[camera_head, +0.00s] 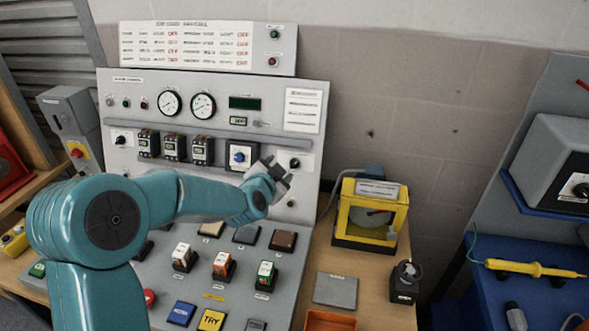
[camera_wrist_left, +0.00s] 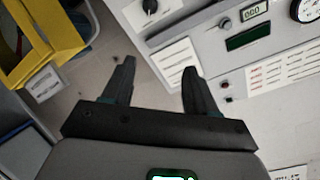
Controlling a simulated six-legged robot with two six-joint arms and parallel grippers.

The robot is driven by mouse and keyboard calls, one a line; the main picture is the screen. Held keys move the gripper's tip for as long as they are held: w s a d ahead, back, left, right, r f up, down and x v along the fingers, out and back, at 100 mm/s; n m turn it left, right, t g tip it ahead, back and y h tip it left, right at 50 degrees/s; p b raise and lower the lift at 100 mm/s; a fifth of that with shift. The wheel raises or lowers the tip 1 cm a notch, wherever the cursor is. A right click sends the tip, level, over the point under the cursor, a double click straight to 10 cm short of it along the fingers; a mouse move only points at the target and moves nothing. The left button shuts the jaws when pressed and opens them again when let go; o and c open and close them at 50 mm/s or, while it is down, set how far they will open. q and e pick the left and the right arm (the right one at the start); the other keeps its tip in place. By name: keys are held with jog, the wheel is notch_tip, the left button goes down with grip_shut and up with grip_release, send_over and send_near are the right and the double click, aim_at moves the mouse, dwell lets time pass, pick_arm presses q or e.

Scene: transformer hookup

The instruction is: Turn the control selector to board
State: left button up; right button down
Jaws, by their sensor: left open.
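A black selector knob (camera_head: 295,162) on a white plate sits at the right side of the upright grey panel. It is probably the control selector; its label is too small to read. The knob also shows at the top edge of the left wrist view (camera_wrist_left: 150,6). My left gripper (camera_head: 283,172) is in front of the panel, close beside the black knob in the picture. In the left wrist view its two fingers (camera_wrist_left: 160,70) are apart with nothing between them. My right gripper is out of view.
The panel (camera_head: 160,84) carries gauges, a display and breakers. A sloped desk (camera_head: 215,262) with several switches and buttons lies below it. A yellow-framed box (camera_head: 366,243) stands on the wooden bench to the right. Bare wall (camera_head: 420,130) lies right of the panel.

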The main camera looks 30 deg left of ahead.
pick_arm(q)
notch_tip(320, 180, down, 2)
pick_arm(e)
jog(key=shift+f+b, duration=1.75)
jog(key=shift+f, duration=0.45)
pick_arm(q)
jog(key=p, duration=0.4)
send_near(295, 164)
jog(key=x, duration=0.8)
jog(key=shift+w+a+f, duration=0.1)
jog(key=shift+w+f, duration=0.1)
jog(key=shift+w, duration=0.15)
jog(key=shift+s+r, duration=0.2)
jog(key=shift+w+f, duration=0.1)
jog(key=shift+w, duration=0.05)
jog(key=shift+w+f, duration=0.1)
jog(key=c, duration=1)
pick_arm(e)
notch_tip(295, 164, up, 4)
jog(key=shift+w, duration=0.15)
